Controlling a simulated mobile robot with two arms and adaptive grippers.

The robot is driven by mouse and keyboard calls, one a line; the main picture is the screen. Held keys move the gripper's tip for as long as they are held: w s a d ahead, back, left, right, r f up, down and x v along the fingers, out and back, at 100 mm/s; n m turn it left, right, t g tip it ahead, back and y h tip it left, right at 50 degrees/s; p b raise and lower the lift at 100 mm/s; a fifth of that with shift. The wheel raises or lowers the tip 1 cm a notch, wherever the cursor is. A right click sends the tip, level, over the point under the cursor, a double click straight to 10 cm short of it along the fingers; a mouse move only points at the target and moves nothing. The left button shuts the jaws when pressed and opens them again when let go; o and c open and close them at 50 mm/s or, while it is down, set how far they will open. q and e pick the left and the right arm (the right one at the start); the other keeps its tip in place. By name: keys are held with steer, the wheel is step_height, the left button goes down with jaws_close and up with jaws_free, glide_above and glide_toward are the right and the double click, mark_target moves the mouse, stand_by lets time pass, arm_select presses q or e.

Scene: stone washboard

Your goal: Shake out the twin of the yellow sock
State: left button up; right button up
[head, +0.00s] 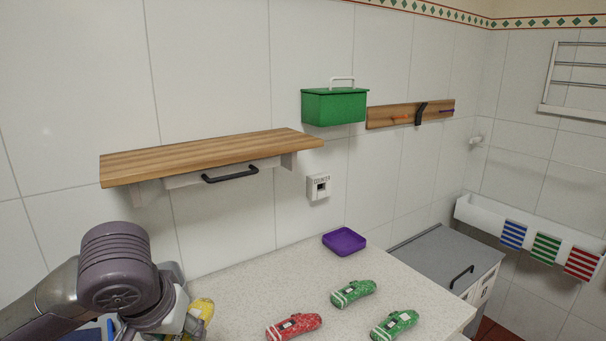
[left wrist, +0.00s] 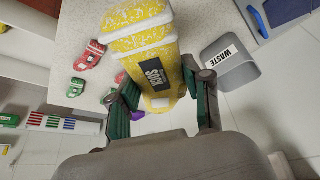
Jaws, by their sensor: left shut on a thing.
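A yellow sock with white bands and a black "SOCK" label (left wrist: 140,42) is held between the fingers of my left gripper (left wrist: 160,80). In the head view my left gripper (head: 186,318) is at the lower left, and only part of the yellow sock (head: 205,309) shows beside it. A red sock (head: 294,327) and two green socks (head: 353,292) (head: 394,324) lie on the speckled counter (head: 260,290). My right gripper is not in view.
A purple dish (head: 344,243) sits at the counter's back. A grey waste bin (left wrist: 232,72) is beside the counter in the left wrist view. A wooden shelf (head: 200,157) and a green lidded box (head: 334,107) are on the wall. A white trough (head: 483,215) hangs at right.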

arm_select(q)
step_height(320, 180, down, 9)
step_height(320, 180, up, 9)
steer(key=shift+f, duration=0.2)
steer(key=shift+s+a+f, duration=0.15)
steer(key=shift+f, duration=0.05)
step_height(320, 180, down, 8)
steer(key=shift+f, duration=0.25)
steer(key=shift+d, duration=0.25)
